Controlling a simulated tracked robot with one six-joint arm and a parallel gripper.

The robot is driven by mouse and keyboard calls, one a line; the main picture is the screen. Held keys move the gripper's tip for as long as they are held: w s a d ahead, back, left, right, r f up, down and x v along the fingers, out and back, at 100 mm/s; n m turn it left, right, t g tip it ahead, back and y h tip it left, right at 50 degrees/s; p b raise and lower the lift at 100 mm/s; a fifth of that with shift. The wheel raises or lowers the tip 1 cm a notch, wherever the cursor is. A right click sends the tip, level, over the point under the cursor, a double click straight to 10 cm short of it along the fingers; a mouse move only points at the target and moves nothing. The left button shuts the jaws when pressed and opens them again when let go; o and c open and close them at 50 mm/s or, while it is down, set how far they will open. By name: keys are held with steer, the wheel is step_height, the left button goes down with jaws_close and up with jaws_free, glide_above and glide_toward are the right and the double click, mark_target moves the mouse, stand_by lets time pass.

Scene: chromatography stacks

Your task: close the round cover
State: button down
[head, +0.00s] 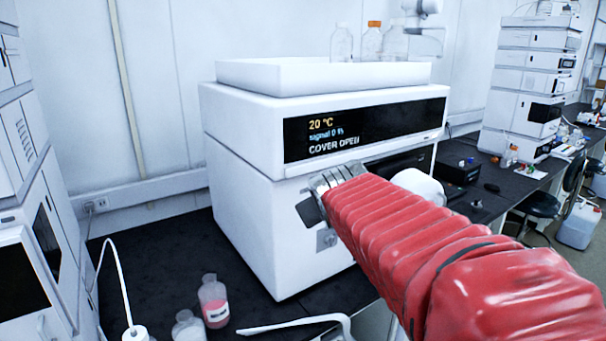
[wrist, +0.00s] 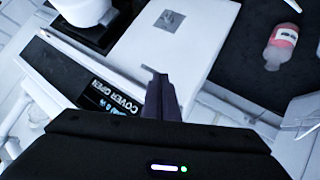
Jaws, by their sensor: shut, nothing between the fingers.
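The white instrument (head: 255,200) stands on the dark bench, and its display (head: 365,130) reads "COVER OPEN". A white rounded piece (head: 418,184), likely the round cover, sticks out from the right part of its front. My red-sleeved arm hides part of it. In the wrist view a white round part (wrist: 85,10) shows at the top left with a dark area beside it; its hinge is not clear. My gripper (wrist: 159,80) is shut and empty, in front of the instrument's front face below the display. In the head view only its dark edge (head: 308,210) shows, left of the cover.
A pink-liquid bottle (head: 213,300) and a white-capped bottle (head: 187,327) stand on the bench at front left. A white tray (head: 300,76) with clear bottles tops the instrument. Another instrument stack (head: 25,200) stands left. The bench between is mostly clear.

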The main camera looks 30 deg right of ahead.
steer(key=s+a+f+g+y, duration=0.2)
steer(key=s+a+f, duration=0.5)
steer(key=s+a, duration=0.3)
steer(key=s+a+f+g+y, duration=0.2)
steer(key=s+a+f+y, duration=0.1)
steer(key=s+a+f, duration=0.4)
steer(key=s+a, duration=0.3)
steer(key=shift+s+a+g, duration=0.25)
steer(key=shift+a+g, duration=0.05)
steer(key=shift+a, duration=0.1)
